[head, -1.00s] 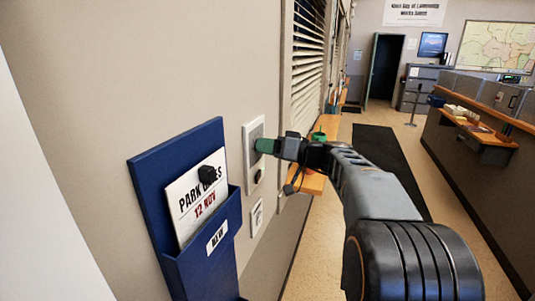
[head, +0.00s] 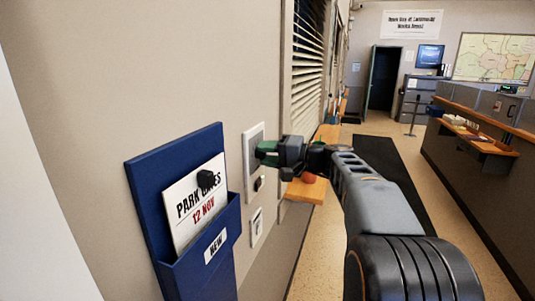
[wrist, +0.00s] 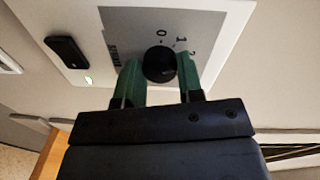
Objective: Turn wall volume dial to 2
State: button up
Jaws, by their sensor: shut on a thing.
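The black round volume dial (wrist: 159,64) sits on a grey panel of a white wall plate (wrist: 235,20); the plate also shows in the head view (head: 248,143). The numbers 0, 1 and 2 are printed beside the dial. I cannot make out where its pointer stands. My gripper (wrist: 158,72) has a green finger on each side of the dial and is shut on it. In the head view my gripper (head: 266,153) reaches the plate from the right, and its fingers hide the dial.
A blue wall holder (head: 150,190) with a card (head: 195,203) hangs to the left. Window blinds (head: 307,70) and a wooden ledge (head: 305,190) are beyond the plate.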

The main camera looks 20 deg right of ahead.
jog(key=shift+m, duration=0.7)
jog(key=o, duration=0.9)
jog(key=b+v, duration=0.2)
jog(key=v, duration=1.1)
jog(key=shift+s+d, duration=0.25)
jog(key=shift+d, duration=0.05)
